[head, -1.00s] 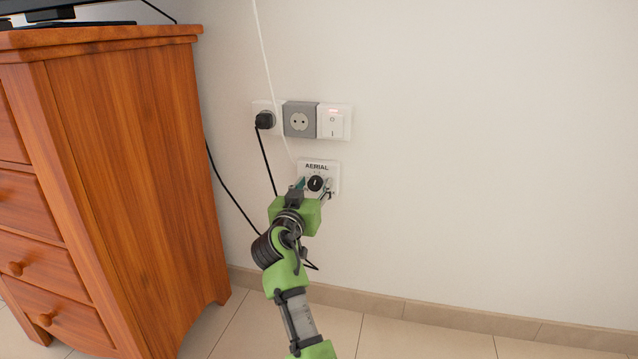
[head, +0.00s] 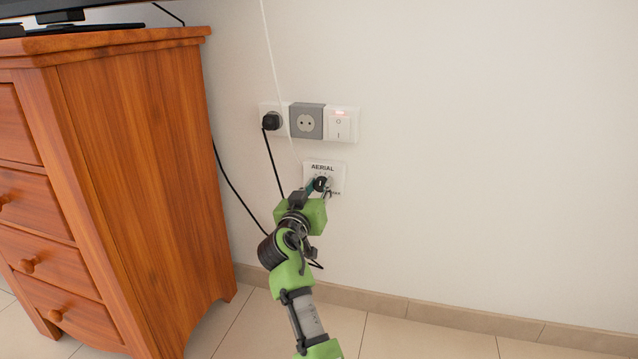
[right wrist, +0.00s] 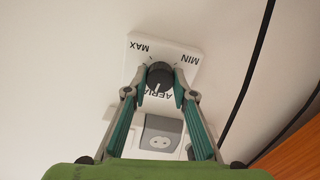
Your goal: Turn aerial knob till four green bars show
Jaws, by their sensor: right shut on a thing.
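The aerial plate (head: 337,169) is a small white wall plate lettered AERIAL, below the socket strip. Its black knob (head: 320,184) shows between my right gripper's fingers. In the right wrist view the plate (right wrist: 187,50) appears upside down with MAX and MIN lettering, and the round black knob (right wrist: 159,76) has a pale pointer line. My right gripper (head: 322,187) is shut on the knob, one finger on each side, as the right wrist view (right wrist: 160,88) also shows. No green bars are visible; the television's screen face is out of view. My left gripper is not in view.
A wooden chest of drawers (head: 140,180) stands at the left with the television's base (head: 70,28) on top. Above the plate are a black plug (head: 271,121), a grey socket (head: 307,121) and a lit switch (head: 341,125). Cables hang nearby. The wall at right is bare.

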